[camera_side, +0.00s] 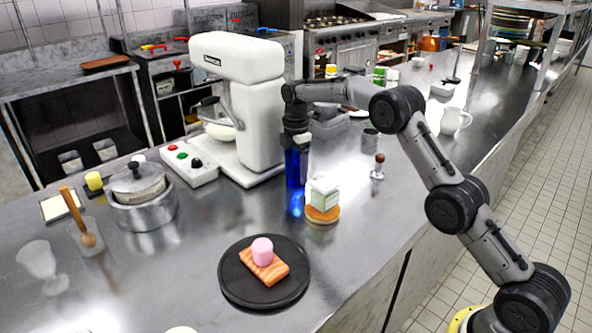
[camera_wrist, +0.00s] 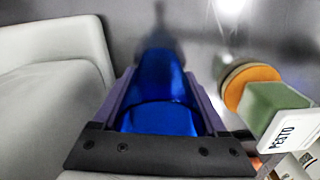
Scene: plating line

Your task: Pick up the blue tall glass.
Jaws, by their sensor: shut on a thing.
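The blue tall glass (camera_side: 296,168) is upright beside the white mixer in the side view. My gripper (camera_side: 296,145) points down over it and is shut on its upper part. In the wrist view the glass (camera_wrist: 163,92) sits between the two fingers of my gripper (camera_wrist: 165,88), one finger along each side. The glass's base is close to the steel counter; I cannot tell whether it touches or hangs just above it. A blue glow lies on the counter below it.
The white mixer (camera_side: 262,125) is close on the left. A black plate (camera_side: 232,290) with salmon and a pink piece lies in front.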

